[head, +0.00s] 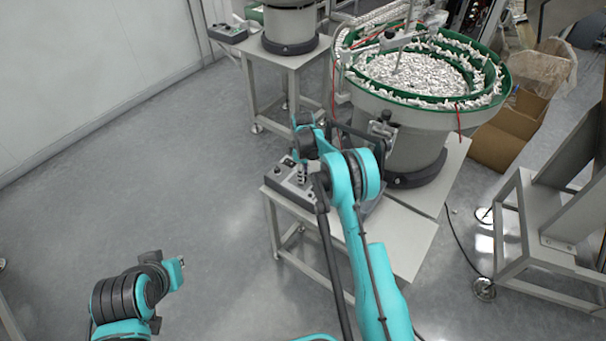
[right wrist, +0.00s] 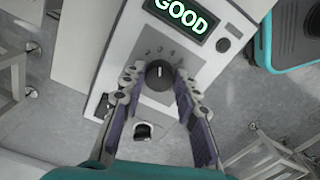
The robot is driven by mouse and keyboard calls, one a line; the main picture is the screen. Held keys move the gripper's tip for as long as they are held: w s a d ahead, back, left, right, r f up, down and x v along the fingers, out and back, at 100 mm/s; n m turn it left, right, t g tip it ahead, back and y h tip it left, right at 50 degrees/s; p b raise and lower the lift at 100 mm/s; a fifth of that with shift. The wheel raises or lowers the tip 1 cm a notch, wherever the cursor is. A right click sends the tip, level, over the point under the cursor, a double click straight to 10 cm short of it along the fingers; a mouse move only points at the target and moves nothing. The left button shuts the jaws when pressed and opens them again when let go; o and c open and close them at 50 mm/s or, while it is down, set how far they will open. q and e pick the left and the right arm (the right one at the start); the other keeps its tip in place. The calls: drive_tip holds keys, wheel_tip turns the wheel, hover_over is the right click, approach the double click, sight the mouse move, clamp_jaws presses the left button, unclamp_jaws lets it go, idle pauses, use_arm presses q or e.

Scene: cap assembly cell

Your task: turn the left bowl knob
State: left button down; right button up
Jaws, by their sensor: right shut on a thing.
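The dark round knob (right wrist: 159,75) sits on a light control box (right wrist: 112,50), with a printed number scale around it. Its white pointer mark points roughly up in the right wrist view. My right gripper (right wrist: 156,82) is shut on the knob, one finger on each side. In the head view this control box (head: 283,184) stands on the table in front of the nearer green-rimmed bowl (head: 395,115); my right arm hides the knob there. My left arm's end (head: 175,274) is at the lower left, over the floor and away from the tables; its fingers cannot be made out.
A cardboard box (head: 510,135) is at right. Floor at left is clear.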

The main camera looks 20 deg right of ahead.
idle(0.4)
drive_tip(key=o, duration=1.2)
drive_tip(key=shift+c, duration=0.2)
wheel_tip(320, 180, up, 12)
